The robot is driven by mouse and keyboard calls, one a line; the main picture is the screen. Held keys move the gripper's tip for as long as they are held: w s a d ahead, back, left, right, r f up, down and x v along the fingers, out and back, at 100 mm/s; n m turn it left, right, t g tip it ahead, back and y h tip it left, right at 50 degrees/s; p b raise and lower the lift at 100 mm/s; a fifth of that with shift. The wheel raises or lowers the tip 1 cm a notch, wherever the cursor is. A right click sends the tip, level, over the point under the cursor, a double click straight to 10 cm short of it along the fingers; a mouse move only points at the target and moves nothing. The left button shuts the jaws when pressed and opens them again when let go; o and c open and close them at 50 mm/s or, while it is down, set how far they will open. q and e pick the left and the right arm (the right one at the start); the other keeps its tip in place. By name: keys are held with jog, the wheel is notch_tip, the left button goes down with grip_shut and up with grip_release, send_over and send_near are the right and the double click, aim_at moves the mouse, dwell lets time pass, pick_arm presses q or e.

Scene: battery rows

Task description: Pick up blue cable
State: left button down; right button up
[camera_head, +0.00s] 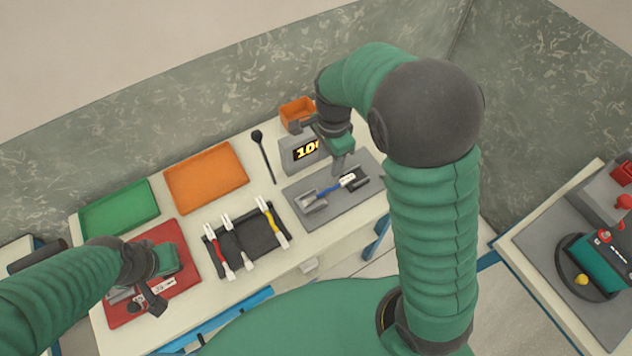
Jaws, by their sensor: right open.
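The blue cable (328,190) lies across the holders of a grey fixture plate (318,215) on the table. It has a white part with dark marks towards its right end. My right gripper (339,166) is open, just above and behind the cable, and looks apart from it. My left gripper (150,295) is over the red tray (180,243) at the front left. A white piece with dark marks shows by its fingers, and I cannot tell whether they hold it.
A black rack (258,238) holds red, black and yellow-ended cables. Green (120,210) and orange (206,178) trays, a black tool (263,156), a display (300,153) and an orange bin (297,114) stand behind. Another table at right bears a teal device (600,266).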

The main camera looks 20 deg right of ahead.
send_over(330, 188)
jog(key=f, duration=0.9)
jog(key=shift+w+f, duration=0.2)
jog(key=shift+f, duration=0.1)
jog(key=f, duration=0.4)
jog(key=shift+s+a+f, duration=0.15)
jog(key=shift+s+f, duration=0.1)
jog(key=shift+w+f, duration=0.2)
jog(key=shift+s, duration=0.1)
jog(key=c, duration=0.5)
grip_shut()
